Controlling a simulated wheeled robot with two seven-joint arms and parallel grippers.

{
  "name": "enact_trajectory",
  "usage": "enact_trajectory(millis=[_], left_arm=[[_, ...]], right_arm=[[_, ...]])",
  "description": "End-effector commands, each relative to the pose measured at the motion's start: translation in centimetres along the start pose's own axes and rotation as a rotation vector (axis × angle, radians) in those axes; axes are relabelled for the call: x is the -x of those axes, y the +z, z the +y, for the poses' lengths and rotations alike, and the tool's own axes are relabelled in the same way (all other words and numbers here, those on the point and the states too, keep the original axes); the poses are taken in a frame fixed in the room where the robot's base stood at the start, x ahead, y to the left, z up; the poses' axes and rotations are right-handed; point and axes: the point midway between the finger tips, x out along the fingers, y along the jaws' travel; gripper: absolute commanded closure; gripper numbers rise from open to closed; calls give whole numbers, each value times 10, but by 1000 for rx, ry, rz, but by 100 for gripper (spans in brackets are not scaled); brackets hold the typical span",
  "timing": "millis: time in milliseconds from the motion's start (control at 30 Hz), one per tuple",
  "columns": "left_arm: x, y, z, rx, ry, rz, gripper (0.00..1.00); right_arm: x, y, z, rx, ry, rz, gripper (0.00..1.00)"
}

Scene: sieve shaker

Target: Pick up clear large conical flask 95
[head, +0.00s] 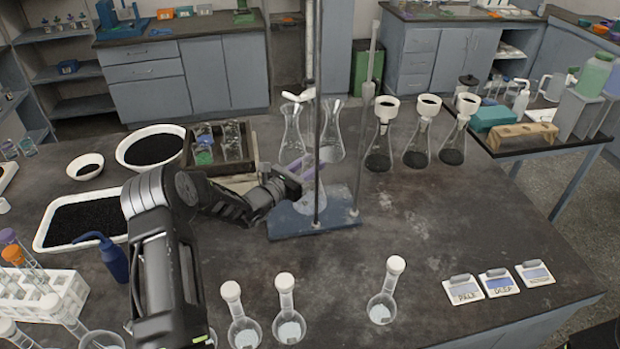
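Two tall clear conical flasks stand close together behind the stand: one on the left (291,140) and one on the right (332,135). A further clear glass shape (312,197) shows low at the stand, partly hidden by the rods. I cannot read a number on any of them. My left gripper (303,172) reaches in from the left to the blue-based metal stand (290,228), in front of the left flask. Purple parts show at its tip. Its fingers are too small and overlapped to tell whether they hold glass. My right gripper is not in view.
Several flasks with white funnels and dark contents (416,150) stand right of the stand. Stoppered round flasks (381,305) line the front. Black-filled trays (82,217) and a wooden box (245,165) lie left. Labelled cards (499,282) lie right; the table's middle right is clear.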

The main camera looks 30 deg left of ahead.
Motion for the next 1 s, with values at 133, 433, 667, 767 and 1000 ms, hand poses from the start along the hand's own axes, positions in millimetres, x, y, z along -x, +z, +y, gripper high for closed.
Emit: enact_trajectory(millis=[133, 433, 667, 767, 1000], left_arm=[[0, 2, 0, -1, 0, -2, 100], [0, 11, 0, -1, 0, -3, 100], [0, 26, 0, -3, 0, -4, 100], [0, 35, 0, -2, 0, -4, 100], [27, 34, 1, -1, 2, -1, 100]], right_arm=[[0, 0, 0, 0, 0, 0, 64], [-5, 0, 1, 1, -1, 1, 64], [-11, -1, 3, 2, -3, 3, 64], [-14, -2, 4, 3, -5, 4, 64], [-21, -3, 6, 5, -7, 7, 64]])
